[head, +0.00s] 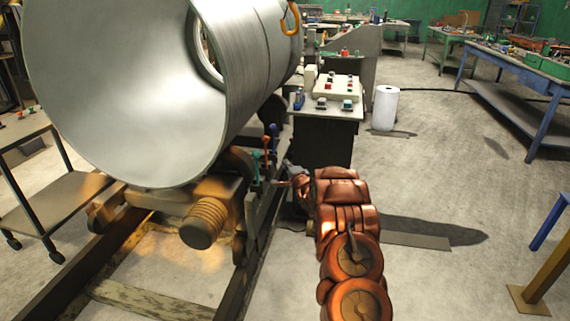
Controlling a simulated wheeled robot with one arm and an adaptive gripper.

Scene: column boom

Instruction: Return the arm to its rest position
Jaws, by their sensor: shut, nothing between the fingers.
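My copper-coloured arm (345,220) reaches forward from the bottom of the head view, right of centre. My gripper (287,170) is at its far end, small and partly hidden by the wrist. It is shut and empty. It is close to the right of a row of small levers, among them a teal one (256,167) and an orange-red one (265,153). I cannot tell whether it touches any of them.
A big metal cylinder (130,80) lies on a roller stand on rails (245,270) at the left. A control console (330,108) and a white roll (384,108) stand beyond my arm. A blue-legged workbench (515,66) is at the right. The floor (450,180) right of my arm is mostly clear.

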